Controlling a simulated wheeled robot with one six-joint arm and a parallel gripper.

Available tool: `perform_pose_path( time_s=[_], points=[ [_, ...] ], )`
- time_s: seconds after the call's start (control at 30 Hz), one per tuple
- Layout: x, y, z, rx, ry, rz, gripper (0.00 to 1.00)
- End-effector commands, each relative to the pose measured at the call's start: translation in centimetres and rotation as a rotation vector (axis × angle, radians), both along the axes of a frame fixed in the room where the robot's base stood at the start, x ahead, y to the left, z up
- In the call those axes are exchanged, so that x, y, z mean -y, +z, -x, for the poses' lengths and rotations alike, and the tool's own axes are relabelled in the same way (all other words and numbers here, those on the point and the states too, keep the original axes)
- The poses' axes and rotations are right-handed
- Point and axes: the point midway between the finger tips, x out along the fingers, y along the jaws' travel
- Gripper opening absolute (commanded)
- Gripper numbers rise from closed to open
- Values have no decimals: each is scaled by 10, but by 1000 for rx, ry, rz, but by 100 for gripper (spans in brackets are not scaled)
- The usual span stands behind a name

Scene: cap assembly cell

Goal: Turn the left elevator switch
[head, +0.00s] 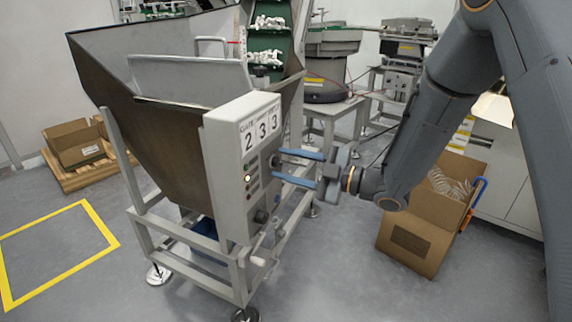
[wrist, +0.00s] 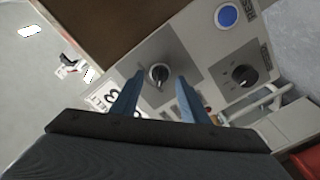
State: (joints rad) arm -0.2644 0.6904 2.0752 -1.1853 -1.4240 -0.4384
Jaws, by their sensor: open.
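The grey control box (head: 228,150) of the elevator hopper carries a panel with dark knobs. A black rotary switch (wrist: 158,75) on a grey plate shows in the wrist view, in line with the gap between my fingertips. A second black knob (wrist: 242,75) sits on its own plate to the right. My gripper (head: 279,164) is open and empty, with its two blue fingers pointing at the panel. In the wrist view, my gripper (wrist: 160,80) has one fingertip on each side of the switch. I cannot tell whether the fingers touch it.
A blue button (wrist: 227,16) is at the top of the panel. A bent metal handle (wrist: 262,103) sticks out below the second knob. The metal hopper (head: 160,140) stands left of the box. A cardboard box (head: 412,240) is on the floor at right. Open floor lies in front.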

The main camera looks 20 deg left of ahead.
Motion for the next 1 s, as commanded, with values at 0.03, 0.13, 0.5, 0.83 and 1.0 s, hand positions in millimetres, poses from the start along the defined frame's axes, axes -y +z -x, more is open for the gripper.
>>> perform_pose_path(
  time_s=[0.03,0.13,0.5,0.83,1.0],
  points=[
    [-3,0,0,0,0,0,41],
    [-5,0,-1,-1,-1,0,41],
    [-4,0,-1,0,-1,0,12],
    [-4,0,-1,-24,-1,-2,1],
    [-4,2,-1,-94,-1,-12,1]
  ],
)
